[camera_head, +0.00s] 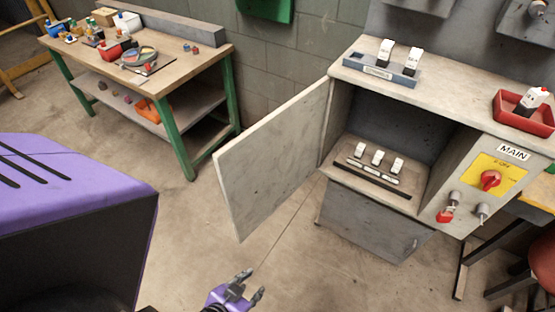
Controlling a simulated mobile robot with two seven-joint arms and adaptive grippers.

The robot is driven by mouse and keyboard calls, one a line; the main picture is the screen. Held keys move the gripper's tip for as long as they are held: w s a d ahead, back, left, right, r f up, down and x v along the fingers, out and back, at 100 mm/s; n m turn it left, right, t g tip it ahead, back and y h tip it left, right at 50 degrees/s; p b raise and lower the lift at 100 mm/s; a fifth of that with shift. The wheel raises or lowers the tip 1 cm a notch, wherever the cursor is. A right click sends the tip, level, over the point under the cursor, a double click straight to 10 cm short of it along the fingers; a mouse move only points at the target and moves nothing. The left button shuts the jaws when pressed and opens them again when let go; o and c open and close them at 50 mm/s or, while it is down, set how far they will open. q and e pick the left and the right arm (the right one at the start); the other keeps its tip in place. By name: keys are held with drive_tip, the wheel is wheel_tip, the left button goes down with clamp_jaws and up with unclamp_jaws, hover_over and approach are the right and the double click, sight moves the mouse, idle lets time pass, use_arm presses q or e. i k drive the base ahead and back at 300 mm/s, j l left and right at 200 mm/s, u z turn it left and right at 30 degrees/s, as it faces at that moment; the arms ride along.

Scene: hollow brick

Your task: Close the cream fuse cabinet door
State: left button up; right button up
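The cream fuse cabinet (457,185) stands at the right with its front compartment open. Its cream door (275,150) is swung wide open to the left, hinged at the left side of the opening. Inside the compartment, several white fuses (377,158) stand on a dark strip. My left gripper (248,286) is at the bottom middle, below the door's lower edge and apart from it in the picture. Its two dark fingers are spread with a gap and nothing between them. My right gripper is not in view.
A red tray (525,112) and a grey fuse holder (376,69) sit on the cabinet top. A red rotary switch (490,180) is on the right front. A green-legged workbench (190,58) stands back left. The floor before the cabinet is clear.

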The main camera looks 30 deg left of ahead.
sight(258, 171)
drive_tip(key=j+z, duration=0.2)
drive_tip(key=j, duration=0.35)
drive_tip(key=k+j+z, duration=0.25)
drive_tip(key=j, duration=0.25)
drive_tip(key=i+j+z, duration=0.2)
drive_tip(key=j, duration=0.35)
drive_tip(key=j+z, duration=0.25)
drive_tip(key=j, duration=0.25)
drive_tip(key=k, duration=0.05)
